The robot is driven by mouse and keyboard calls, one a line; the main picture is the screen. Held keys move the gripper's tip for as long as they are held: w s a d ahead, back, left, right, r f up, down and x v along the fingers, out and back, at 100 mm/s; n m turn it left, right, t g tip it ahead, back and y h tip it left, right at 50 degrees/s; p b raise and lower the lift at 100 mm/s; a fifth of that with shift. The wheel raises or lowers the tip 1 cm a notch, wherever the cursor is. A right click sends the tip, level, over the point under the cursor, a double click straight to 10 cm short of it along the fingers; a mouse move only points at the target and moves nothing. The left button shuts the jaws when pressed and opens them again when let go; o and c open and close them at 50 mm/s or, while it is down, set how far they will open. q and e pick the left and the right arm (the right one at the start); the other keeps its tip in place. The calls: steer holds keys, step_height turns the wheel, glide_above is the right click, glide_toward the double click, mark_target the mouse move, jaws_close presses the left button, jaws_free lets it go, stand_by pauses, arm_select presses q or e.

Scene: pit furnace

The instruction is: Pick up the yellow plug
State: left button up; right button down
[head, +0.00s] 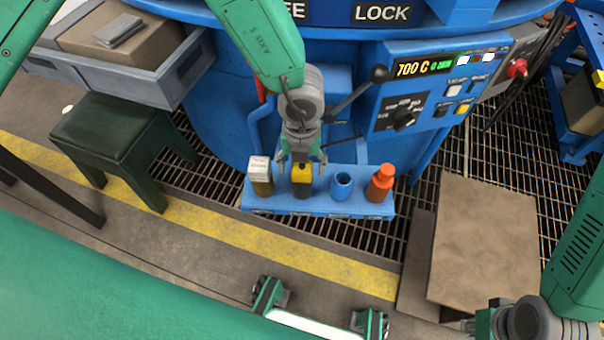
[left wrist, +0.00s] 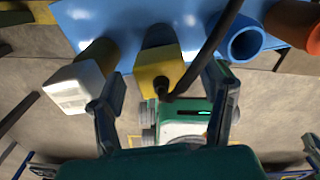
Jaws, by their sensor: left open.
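The yellow plug (head: 302,172) stands in the second place from the left on a blue rack (head: 262,200). My left gripper (head: 301,158) is directly above it in the head view, fingers pointing down. In the left wrist view, the yellow plug (left wrist: 157,66) lies just ahead of and between the two spread fingertips of my left gripper (left wrist: 163,92). The gripper is open; I cannot tell whether a finger touches the plug. My right gripper (head: 478,325) is at the bottom right, partly cut off, its fingers unclear.
On the rack, a white-topped plug (head: 260,172) is close left; a blue piece (head: 341,184) and a red-orange one (head: 380,182) are right. A black-knobbed lever (head: 378,74) is behind. A dark rod or cable (left wrist: 205,55) crosses the wrist view. A dark green stool (head: 115,130) stands left.

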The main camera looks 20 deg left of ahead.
arm_select(q)
steer(key=shift+f, duration=0.45)
steer(key=shift+r, duration=0.1)
steer(key=shift+d, duration=0.1)
steer(key=c, duration=1.3)
